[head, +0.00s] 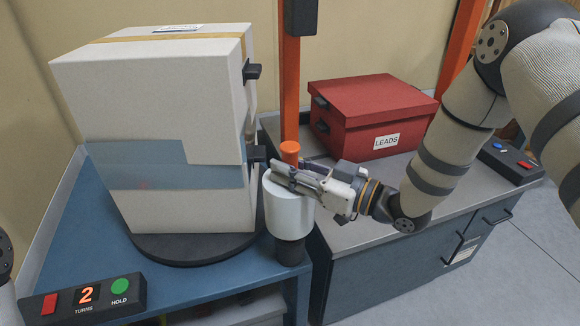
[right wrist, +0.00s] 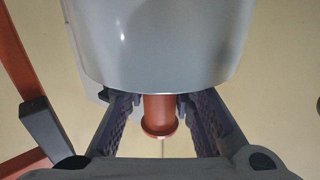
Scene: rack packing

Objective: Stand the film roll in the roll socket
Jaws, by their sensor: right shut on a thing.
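The film roll (head: 289,212) is a white cylinder with an orange core end (head: 290,147) on top, and it is upright. My right gripper (head: 286,168) is shut on the core end, just above the white film. In the right wrist view the orange core (right wrist: 159,112) lies between the two fingers, with the white roll (right wrist: 155,45) beyond. A dark round piece (head: 291,251), which looks like the roll socket, shows directly below the roll at the blue table's right edge. I cannot tell whether the roll is seated in it. My left gripper is out of view.
A big white wrapped load (head: 150,115) with a blue-grey band stands on a dark turntable (head: 190,250), close left of the roll. An orange post (head: 289,85) rises behind. A red LEADS box (head: 365,115) sits on the grey counter. A control panel (head: 85,300) reads 2 turns.

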